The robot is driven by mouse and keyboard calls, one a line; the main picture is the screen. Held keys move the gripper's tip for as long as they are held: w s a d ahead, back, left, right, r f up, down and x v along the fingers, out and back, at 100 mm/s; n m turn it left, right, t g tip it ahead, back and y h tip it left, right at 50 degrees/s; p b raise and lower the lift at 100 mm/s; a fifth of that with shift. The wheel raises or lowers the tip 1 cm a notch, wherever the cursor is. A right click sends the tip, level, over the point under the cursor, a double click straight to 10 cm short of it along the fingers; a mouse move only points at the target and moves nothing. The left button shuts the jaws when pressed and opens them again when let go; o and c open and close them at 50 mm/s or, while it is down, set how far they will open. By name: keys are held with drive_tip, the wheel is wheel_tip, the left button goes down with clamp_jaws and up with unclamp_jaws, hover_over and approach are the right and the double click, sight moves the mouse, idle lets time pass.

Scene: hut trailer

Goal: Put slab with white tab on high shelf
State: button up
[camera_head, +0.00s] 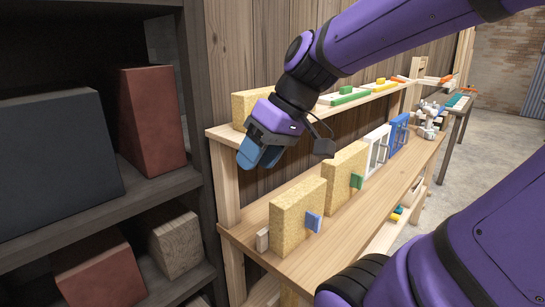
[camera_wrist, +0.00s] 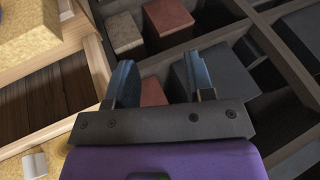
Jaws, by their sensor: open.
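A tan speckled slab (camera_head: 243,108) stands on the wooden high shelf (camera_head: 222,133), partly hidden behind my gripper. In the wrist view, a white tab (camera_wrist: 35,164) shows on a tan slab (camera_wrist: 8,170) at the lower left edge; it appears to be this same slab, mostly out of frame. My gripper (camera_head: 260,154) is in front of the high shelf's left end, with its blue fingers tilted down. In the wrist view my gripper (camera_wrist: 160,75) is open with nothing between the fingers, and the white tab is outside them.
Below stand a slab with a blue tab (camera_head: 295,212) and a slab with a green tab (camera_head: 340,177). A small pale block (camera_head: 262,240) is beside the front slab. White (camera_head: 376,150) and blue (camera_head: 399,133) frames stand farther back. A dark rack (camera_head: 80,228) with boxes is left.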

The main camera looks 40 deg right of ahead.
drive_tip(key=shift+s+a+r+m+t+h, duration=0.1)
drive_tip(key=shift+s+r+m+t+h, duration=0.2)
drive_tip(key=shift+s+h, duration=0.45)
drive_tip(key=shift+s+a+r+m+t+h, duration=0.15)
drive_tip(key=shift+s+m+t+h, duration=0.15)
drive_tip(key=shift+s+h, duration=0.5)
drive_tip(key=shift+s+a+r+m+t+h, duration=0.1)
drive_tip(key=shift+s+r+m+t+h, duration=0.15)
drive_tip(key=shift+s+h, duration=0.5)
drive_tip(key=shift+w, duration=0.15)
